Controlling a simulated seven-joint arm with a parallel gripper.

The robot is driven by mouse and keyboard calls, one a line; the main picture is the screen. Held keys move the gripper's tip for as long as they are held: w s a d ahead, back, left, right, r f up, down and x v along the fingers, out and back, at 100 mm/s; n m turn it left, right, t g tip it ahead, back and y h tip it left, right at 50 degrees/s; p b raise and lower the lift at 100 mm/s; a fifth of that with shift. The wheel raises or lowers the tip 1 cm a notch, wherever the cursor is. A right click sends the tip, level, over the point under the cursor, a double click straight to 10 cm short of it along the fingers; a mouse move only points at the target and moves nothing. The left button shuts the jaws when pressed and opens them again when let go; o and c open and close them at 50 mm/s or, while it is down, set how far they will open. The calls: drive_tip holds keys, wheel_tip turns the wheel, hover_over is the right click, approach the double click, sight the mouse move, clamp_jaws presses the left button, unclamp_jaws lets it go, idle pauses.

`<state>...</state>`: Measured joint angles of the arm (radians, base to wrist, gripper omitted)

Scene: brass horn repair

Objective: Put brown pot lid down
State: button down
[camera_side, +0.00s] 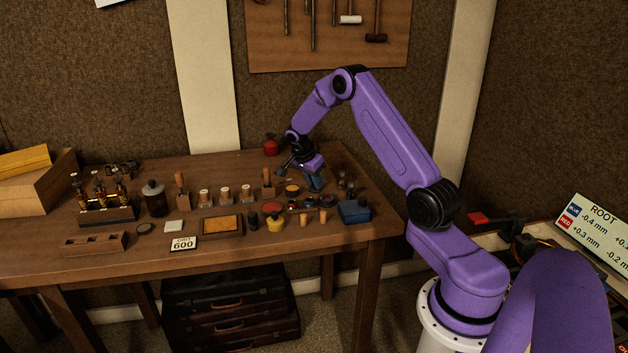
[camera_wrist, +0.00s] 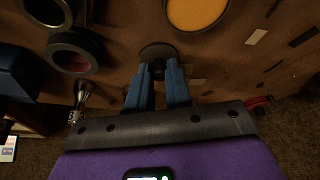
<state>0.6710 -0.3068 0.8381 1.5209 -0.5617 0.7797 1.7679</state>
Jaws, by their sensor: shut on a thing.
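My gripper (camera_side: 314,186) is low over the right part of the workbench in the side view. In the wrist view its two blue fingers (camera_wrist: 158,72) are close together, shut on a dark brown round lid (camera_wrist: 158,51). The lid shows just beyond the fingertips, partly hidden by them. I cannot make it out in the side view, nor tell whether it touches the bench. An open pot with orange-yellow contents (camera_wrist: 196,10) is near the lid in the wrist view; a similar open pot shows in the side view (camera_side: 292,188).
A dark pot with reddish contents (camera_wrist: 72,54) is left of my fingers in the wrist view. In the side view, a blue box (camera_side: 354,211), a red can (camera_side: 271,147), a yellow jar (camera_side: 275,223) and several small corked items crowd the bench (camera_side: 130,260).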

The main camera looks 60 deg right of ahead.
drive_tip(key=c, duration=1.1)
unclamp_jaws()
drive_tip(key=shift+o, duration=0.2)
drive_tip(key=s+v, duration=0.1)
drive_tip(key=v, duration=1)
drive_tip(key=s+a+r+n+t+y, duration=0.1)
drive_tip(key=s+a+r+n, duration=0.15)
drive_tip(key=a+n, duration=0.45)
drive_tip(key=s+a+r+n+y, duration=0.1)
drive_tip(key=s+a+n, duration=0.3)
drive_tip(key=a, duration=0.7)
drive_tip(key=s+a+r+n+t+y, duration=0.1)
drive_tip(key=s+a+n, duration=0.3)
drive_tip(key=a, duration=0.5)
drive_tip(key=s+a+n+y, duration=0.1)
drive_tip(key=s+a+n, duration=0.2)
drive_tip(key=s+n, duration=0.5)
drive_tip(key=s+a+f+n+g, duration=0.1)
drive_tip(key=s+a+n, duration=0.1)
drive_tip(key=s+n, duration=0.7)
drive_tip(key=s, duration=0.6)
drive_tip(key=shift+s+a+f+y, duration=0.25)
drive_tip(key=shift+a+f+y, duration=0.05)
drive_tip(key=shift+a+y, duration=0.1)
